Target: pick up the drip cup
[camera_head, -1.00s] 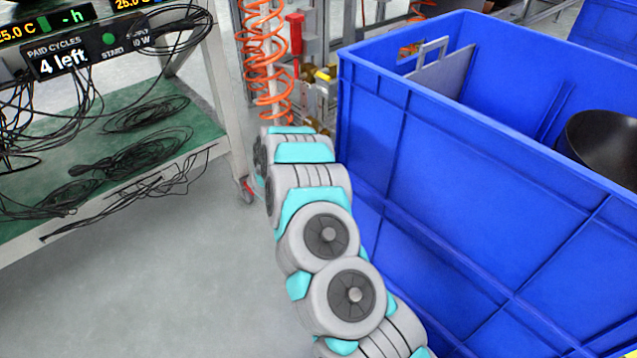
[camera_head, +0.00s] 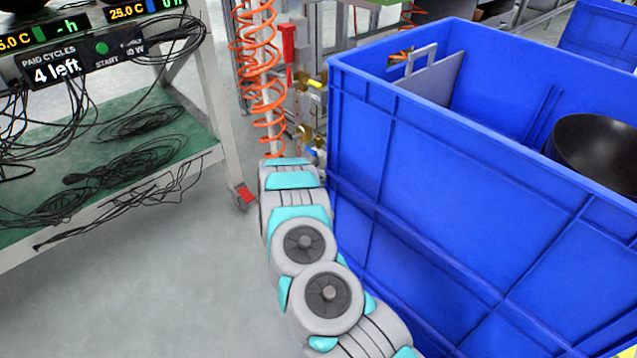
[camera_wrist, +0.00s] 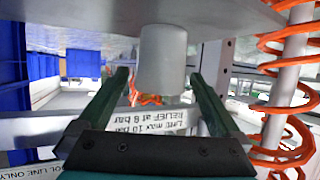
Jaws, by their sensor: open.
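A pale plain cylinder (camera_wrist: 163,60), which looks like the drip cup, shows at the middle of the wrist view against a grey surface (camera_wrist: 90,12). Lettering behind it reads upside down, so this view seems inverted. My gripper (camera_wrist: 160,80) is open, with one dark green finger on each side of the cylinder. A gap shows on both sides near the fingertips, and I cannot tell whether anything touches. In the head view my gripper and the cylinder are hidden beyond my arm.
A large blue crate (camera_head: 440,200) with a black bowl (camera_head: 600,150) stands close right of my arm. A cable-strewn bench (camera_head: 120,185) is at left. An orange coiled hose (camera_head: 262,75), also in the wrist view (camera_wrist: 292,95), hangs nearby. Bare floor (camera_head: 170,290) lies between.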

